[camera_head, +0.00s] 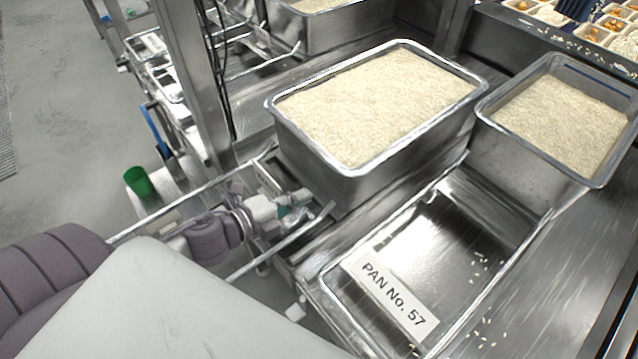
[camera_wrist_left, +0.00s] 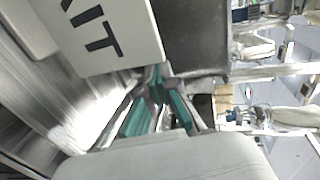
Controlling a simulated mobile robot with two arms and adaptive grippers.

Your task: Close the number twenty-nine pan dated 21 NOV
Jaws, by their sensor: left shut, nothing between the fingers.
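No pan marked twenty-nine or dated 21 NOV can be read in either view. A large open steel pan of rice (camera_head: 330,172) stands in the middle of the head view. A second open pan of rice (camera_head: 510,165) stands to its right. Neither has a lid on. My left gripper (camera_head: 303,213) is shut and empty, low beside the near left corner of the middle pan. Its teal fingers (camera_wrist_left: 157,95) also show in the left wrist view. I cannot tell whether they touch anything. My right gripper is not in view.
A steel tray-like recess with a "PAN No. 57" card (camera_head: 390,300) and scattered grains lies in front. A white sign ending in "IT" (camera_wrist_left: 110,35) is close in the wrist view. A steel post (camera_head: 195,80), rails and a green cup (camera_head: 139,181) are at left.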

